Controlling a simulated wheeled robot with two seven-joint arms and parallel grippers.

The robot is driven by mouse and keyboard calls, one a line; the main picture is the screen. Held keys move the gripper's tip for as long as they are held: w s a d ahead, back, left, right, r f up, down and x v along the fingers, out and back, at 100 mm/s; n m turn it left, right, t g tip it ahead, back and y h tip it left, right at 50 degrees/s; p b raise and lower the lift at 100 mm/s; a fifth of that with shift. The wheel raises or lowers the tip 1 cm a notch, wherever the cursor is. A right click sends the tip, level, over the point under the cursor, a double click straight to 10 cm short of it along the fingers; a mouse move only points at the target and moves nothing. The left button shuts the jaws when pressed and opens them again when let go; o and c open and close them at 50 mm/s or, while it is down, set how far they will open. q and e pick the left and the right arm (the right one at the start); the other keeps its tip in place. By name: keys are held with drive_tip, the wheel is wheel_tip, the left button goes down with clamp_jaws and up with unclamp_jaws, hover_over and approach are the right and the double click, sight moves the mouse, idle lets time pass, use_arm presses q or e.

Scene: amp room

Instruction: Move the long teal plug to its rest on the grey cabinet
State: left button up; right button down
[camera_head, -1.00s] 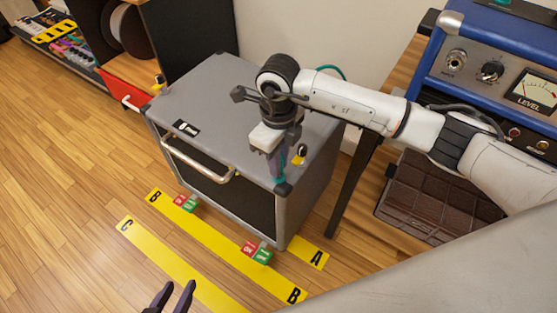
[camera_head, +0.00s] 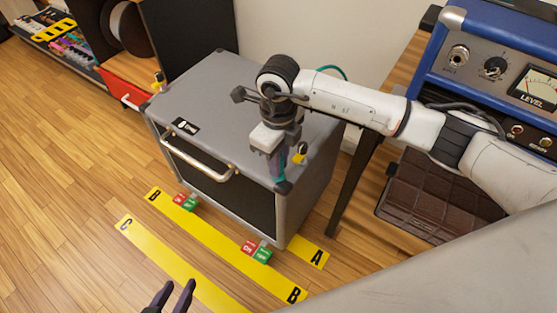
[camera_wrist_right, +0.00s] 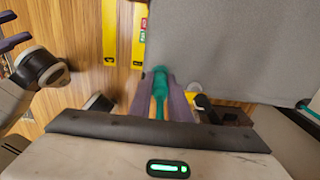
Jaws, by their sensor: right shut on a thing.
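The long teal plug (camera_wrist_right: 160,82) is between the purple fingers of my right gripper (camera_wrist_right: 160,105), which is shut on it. In the head view my right gripper (camera_head: 278,168) points down over the front right corner of the grey cabinet (camera_head: 225,90), with a little teal showing between the fingers. The fingers hide much of the plug, and I cannot tell whether its lower end touches the cabinet. My left gripper (camera_head: 171,297) is open and empty, low in front of the cabinet over the floor.
A yellow and black piece (camera_head: 300,152) stands close beside my right gripper on the cabinet. A handle (camera_head: 195,160) sticks out in front. The blue amp (camera_head: 500,60) stands right. Yellow strips (camera_head: 220,243) mark the floor.

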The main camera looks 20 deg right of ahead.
drive_tip(key=c, duration=1.6)
unclamp_jaws()
